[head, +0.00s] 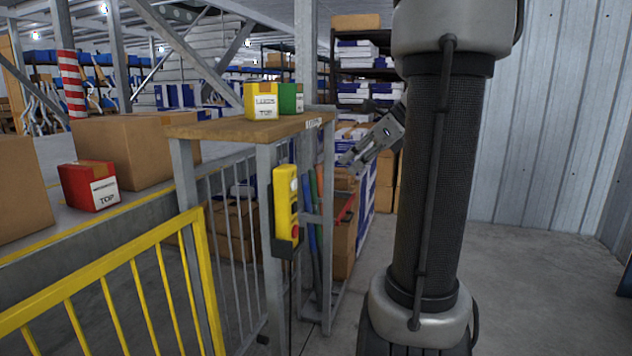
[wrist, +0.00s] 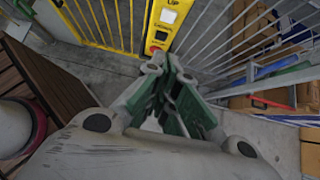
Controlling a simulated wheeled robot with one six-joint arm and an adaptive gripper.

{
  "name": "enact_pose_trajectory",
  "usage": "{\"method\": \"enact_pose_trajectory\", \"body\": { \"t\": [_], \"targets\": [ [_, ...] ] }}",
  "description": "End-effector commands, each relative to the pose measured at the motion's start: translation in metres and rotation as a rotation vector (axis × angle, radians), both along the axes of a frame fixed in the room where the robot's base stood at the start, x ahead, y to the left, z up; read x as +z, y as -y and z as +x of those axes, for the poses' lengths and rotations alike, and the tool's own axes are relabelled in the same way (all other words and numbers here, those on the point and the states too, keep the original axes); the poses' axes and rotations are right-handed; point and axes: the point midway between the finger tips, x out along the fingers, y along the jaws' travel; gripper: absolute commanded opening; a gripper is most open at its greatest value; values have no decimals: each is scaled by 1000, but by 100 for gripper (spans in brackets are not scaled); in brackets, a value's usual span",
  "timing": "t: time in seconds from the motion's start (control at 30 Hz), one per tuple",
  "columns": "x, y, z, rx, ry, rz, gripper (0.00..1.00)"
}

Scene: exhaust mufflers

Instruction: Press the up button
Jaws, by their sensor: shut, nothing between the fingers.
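The yellow control box (head: 285,203) is mounted upright on a grey post of the wooden-topped stand. In the wrist view the box (wrist: 150,27) shows at the top, with an "UP" label at the frame edge. The up button (wrist: 168,16) is the white square just below that label. A dark button (wrist: 160,36) sits under a second label, and a red round button (wrist: 154,49) is at the bottom. My gripper (head: 349,161) is to the right of the box, apart from it. In the wrist view its fingers (wrist: 165,65) are shut and empty, pointing toward the box's lower end.
A yellow railing (head: 130,270) stands left of the post. A yellow carton (head: 261,101) and a green carton (head: 289,98) sit on the stand's wooden top (head: 235,128). Blue and green tubes (head: 315,205) hang right of the box. Clear floor (head: 530,270) lies at right.

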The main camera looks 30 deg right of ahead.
Motion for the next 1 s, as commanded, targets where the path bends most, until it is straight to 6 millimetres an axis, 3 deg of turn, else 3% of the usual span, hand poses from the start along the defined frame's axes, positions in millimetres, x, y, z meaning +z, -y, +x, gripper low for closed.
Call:
{"method": "enact_pose_trajectory", "body": {
  "t": [0.17,0.57,0.8,1.0],
  "targets": [
    [-13,-8,10,2,-1,2,0],
    [-72,-45,55,4,-3,2,0],
    [-70,-64,81,4,0,-2,0],
    [-70,-68,87,1,0,-2,0]
  ]
}}
